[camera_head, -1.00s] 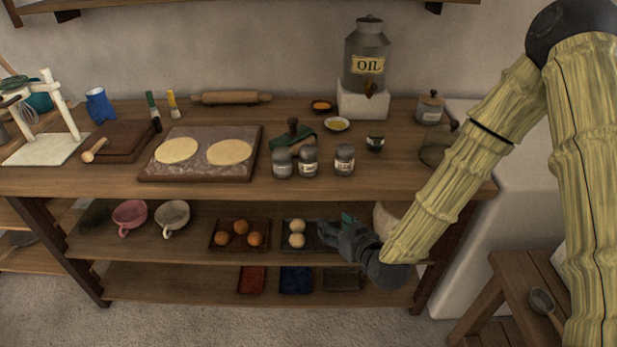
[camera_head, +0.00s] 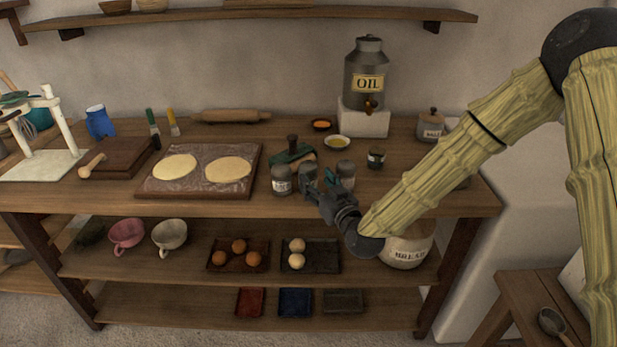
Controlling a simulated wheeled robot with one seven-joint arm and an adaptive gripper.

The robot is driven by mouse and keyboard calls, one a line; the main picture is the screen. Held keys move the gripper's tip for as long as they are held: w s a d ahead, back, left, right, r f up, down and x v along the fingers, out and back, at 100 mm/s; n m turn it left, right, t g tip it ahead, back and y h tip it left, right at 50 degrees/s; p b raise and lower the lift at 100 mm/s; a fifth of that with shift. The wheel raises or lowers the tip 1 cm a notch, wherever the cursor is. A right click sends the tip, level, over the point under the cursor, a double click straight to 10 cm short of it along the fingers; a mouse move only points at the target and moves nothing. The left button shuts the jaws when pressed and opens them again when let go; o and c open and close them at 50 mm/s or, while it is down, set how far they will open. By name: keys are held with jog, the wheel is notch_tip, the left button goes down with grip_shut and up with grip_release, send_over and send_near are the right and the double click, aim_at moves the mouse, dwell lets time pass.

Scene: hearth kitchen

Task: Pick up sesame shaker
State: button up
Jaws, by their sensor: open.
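Three small grey-lidded shakers stand near the front edge of the wooden counter: a left one (camera_head: 282,181), a middle one (camera_head: 307,173) and a right one (camera_head: 346,170). Their labels are too small to read or are covered, so I cannot tell which is the sesame shaker. My gripper (camera_head: 322,187) is open and empty at the counter's front edge. In the picture it overlaps the lower parts of the middle and right shakers. I cannot tell whether it touches either.
A small dark jar (camera_head: 376,158) stands to the right of the shakers. A green-and-wood tool (camera_head: 292,152) lies behind them. A dough board (camera_head: 203,190) is to the left. The oil dispenser (camera_head: 367,75) stands behind on a white block (camera_head: 363,120). A bread crock (camera_head: 405,250) sits below.

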aim_at(313, 177)
jog(key=shift+p+x, duration=0.35)
jog(key=shift+x, duration=1.95)
jog(key=shift+c, duration=0.4)
jog(key=c, duration=0.7)
jog(key=shift+o, duration=0.2)
